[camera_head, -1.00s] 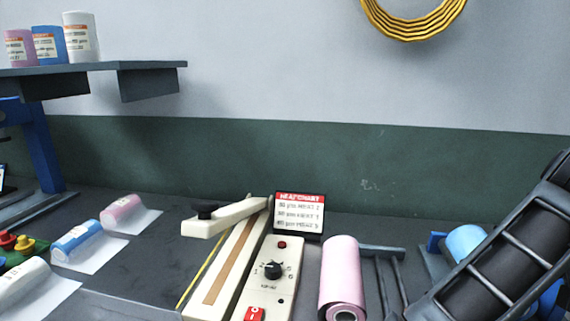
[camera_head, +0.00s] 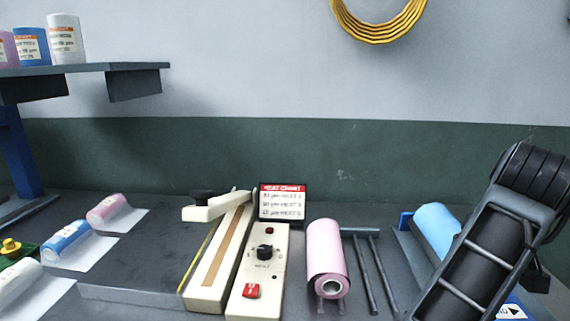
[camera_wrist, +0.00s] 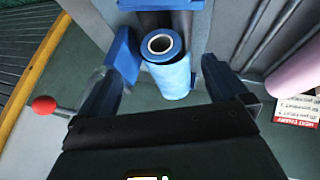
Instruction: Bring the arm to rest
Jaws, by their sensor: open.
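My arm (camera_head: 485,245) shows at the right of the head view, in front of part of a light blue film roll (camera_head: 438,228). My gripper (camera_wrist: 162,72) shows in the wrist view with its two dark blue fingers wide apart and nothing held between them. The blue roll (camera_wrist: 172,80) appears between and beyond the fingers, its open core facing the camera. I cannot tell the distance from the fingers to the roll. In the head view my fingers are not visible.
Small film rolls on sheets (camera_head: 68,238) lie at left. A shelf (camera_head: 85,69) holds labelled rolls. A red knob (camera_wrist: 43,104) shows in the wrist view.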

